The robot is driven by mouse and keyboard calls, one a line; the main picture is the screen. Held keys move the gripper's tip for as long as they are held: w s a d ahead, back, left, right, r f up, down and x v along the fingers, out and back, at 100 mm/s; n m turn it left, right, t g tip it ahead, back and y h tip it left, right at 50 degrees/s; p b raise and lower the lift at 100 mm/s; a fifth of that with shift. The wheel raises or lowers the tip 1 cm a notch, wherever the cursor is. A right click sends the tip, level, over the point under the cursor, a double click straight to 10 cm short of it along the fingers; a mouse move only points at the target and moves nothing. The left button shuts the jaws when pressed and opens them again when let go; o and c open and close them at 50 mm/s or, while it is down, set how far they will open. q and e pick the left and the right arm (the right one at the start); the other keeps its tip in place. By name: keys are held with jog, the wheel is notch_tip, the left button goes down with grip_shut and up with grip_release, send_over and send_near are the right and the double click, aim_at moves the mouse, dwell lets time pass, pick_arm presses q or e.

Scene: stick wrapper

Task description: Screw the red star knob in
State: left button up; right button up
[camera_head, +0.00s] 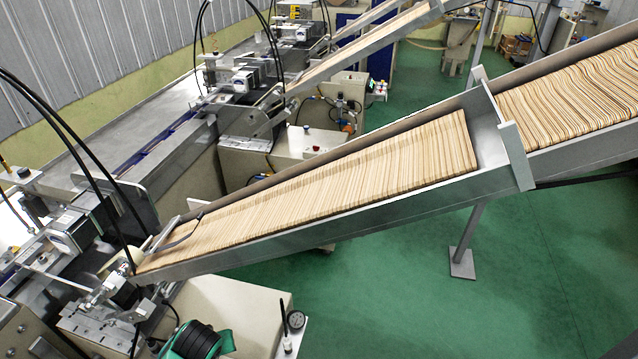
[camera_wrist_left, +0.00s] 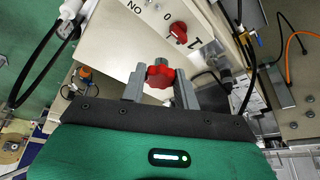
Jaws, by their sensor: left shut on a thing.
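The red star knob (camera_wrist_left: 160,75) shows in the left wrist view, close in front of the machine's pale panel. My left gripper (camera_wrist_left: 160,83) has its two grey fingers on either side of the knob and is shut on it. The knob's shaft and the hole behind it are hidden. In the head view a green and black part of my arm shows at the bottom edge, but its fingers and the knob cannot be made out there. My right gripper is in neither view.
A red rotary switch (camera_wrist_left: 178,31) sits on the pale panel (camera_wrist_left: 135,35) just above the knob. Black hoses (camera_wrist_left: 35,70) run at the left of the wrist view. In the head view a long sloping chute (camera_head: 330,215) full of wooden sticks crosses above the green floor (camera_head: 400,290).

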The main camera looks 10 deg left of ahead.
pick_arm(q)
jog(key=w+d+r+m+h+b, duration=0.1)
jog(key=w+d+r+m+b, duration=0.1)
jog(key=d+r+m+b, duration=0.1)
jog(key=w+d+r+m+h+b, duration=0.1)
jog(key=w+d+r+m+b, duration=0.1)
jog(key=d+r+b, duration=0.2)
notch_tip(320, 180, up, 6)
jog(key=d, duration=0.3)
jog(key=shift+m+t+b, duration=0.35)
jog(key=shift+m+t, duration=0.05)
